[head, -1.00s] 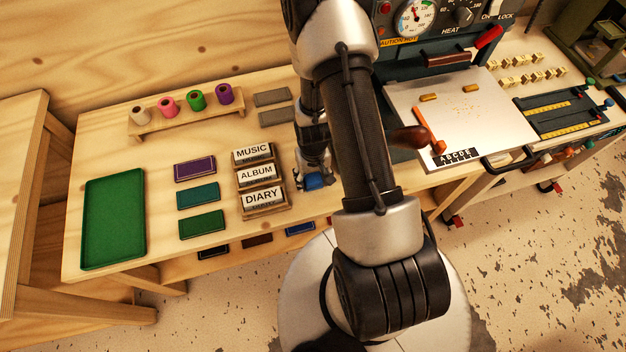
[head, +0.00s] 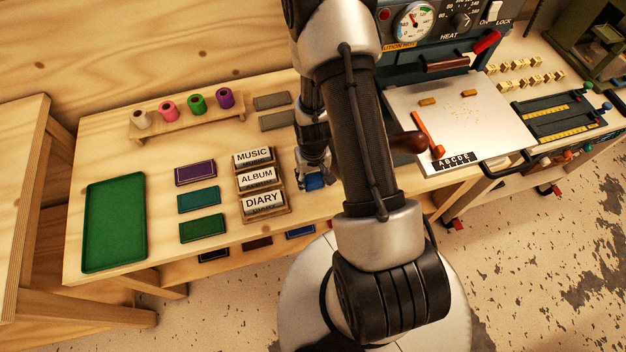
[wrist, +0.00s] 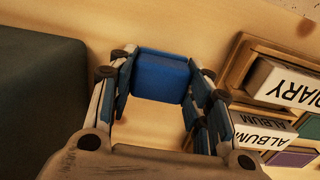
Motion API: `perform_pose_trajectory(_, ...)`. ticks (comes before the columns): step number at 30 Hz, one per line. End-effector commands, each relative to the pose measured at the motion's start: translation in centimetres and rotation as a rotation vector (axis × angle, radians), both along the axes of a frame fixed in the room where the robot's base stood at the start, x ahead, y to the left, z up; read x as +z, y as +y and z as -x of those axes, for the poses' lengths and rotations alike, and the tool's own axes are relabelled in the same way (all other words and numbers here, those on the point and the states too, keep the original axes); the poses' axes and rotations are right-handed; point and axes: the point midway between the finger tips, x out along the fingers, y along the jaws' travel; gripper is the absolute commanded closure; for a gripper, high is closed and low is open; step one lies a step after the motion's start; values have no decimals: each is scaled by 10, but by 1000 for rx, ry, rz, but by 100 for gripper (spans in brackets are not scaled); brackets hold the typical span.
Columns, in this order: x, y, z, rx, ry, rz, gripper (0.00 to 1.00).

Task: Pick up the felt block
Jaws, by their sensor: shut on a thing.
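The felt block (wrist: 162,77) is a blue block between the fingertips of my gripper (wrist: 160,88) in the wrist view. The fingers touch it on both sides, and my gripper is shut on it. In the head view the blue block (head: 314,182) shows as a small patch below my gripper (head: 312,172), right of the label stand. My arm hides much of that area. I cannot tell whether the block still touches the table.
The stand with MUSIC, ALBUM and DIARY cards (head: 264,202) is close on the left. A grey-white plate (head: 470,115) of the heated press is to the right. A green tray (head: 115,225), coloured pads (head: 199,199) and a foil-roll rack (head: 186,119) are farther left.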

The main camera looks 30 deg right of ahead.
Motion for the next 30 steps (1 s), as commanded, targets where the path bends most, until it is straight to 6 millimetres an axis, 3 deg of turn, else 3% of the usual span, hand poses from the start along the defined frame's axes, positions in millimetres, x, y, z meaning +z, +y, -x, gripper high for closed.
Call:
perform_pose_trajectory(12, 118, 0, -2, 0, -7, 2, 78)
perform_pose_trajectory(16, 147, 0, -1, 0, -5, 0, 78)
perform_pose_trajectory(22, 172, 0, -1, 0, -3, 0, 78)
perform_pose_trajectory(30, 179, 0, 0, 0, 0, -1, 78)
